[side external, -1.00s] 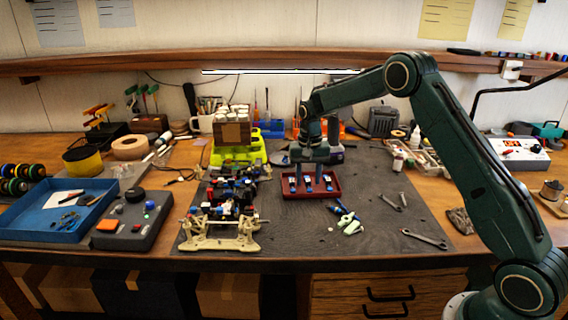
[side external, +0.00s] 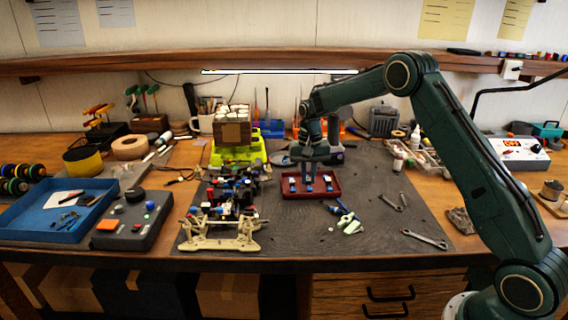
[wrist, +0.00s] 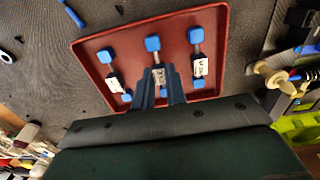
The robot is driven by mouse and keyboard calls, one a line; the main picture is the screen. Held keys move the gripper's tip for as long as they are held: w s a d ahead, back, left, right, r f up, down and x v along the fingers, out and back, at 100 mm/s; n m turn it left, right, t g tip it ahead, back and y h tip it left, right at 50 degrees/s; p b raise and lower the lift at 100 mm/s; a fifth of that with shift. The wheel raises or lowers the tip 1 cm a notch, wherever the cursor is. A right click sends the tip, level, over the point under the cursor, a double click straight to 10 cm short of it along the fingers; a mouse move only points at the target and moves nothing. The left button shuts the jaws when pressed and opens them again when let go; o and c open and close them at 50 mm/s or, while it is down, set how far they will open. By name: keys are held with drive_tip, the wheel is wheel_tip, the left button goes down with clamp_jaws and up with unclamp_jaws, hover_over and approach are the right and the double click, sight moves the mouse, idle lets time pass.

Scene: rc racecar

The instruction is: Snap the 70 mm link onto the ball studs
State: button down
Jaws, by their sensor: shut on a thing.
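A red tray (side external: 333,193) holds three links with blue ends, lying side by side. In the wrist view, the tray (wrist: 87,57) shows a left link (wrist: 105,57), a middle link (wrist: 153,44) and a right link (wrist: 195,36). The links carry white labels that I cannot read clearly. My gripper (side external: 309,180) reaches down into the tray. Its fingers (wrist: 160,78) are shut on the middle link, covering part of it. The car chassis (side external: 222,230) lies left of the tray; its ball studs are too small to make out.
A grey control box (side external: 130,222) and blue tray (side external: 45,228) stand left of the chassis. The dark mat (side external: 300,245) is clear at front middle.

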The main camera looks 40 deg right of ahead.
sight(308, 179)
wheel_tip(308, 179, up, 20)
drive_tip(key=shift+f, duration=0.15)
idle(0.5)
idle(0.5)
drive_tip(key=a+f+n, duration=0.4)
drive_tip(key=a+n, duration=0.4)
drive_tip(key=a, duration=0.3)
drive_tip(key=w+a+f+n, duration=0.1)
drive_tip(key=a+f+n, duration=0.4)
drive_tip(key=a+n, duration=0.4)
drive_tip(key=a, duration=0.3)
drive_tip(key=shift+a, duration=0.3)
drive_tip(key=shift+f, duration=0.2)
drive_tip(key=shift+f, duration=2.75)
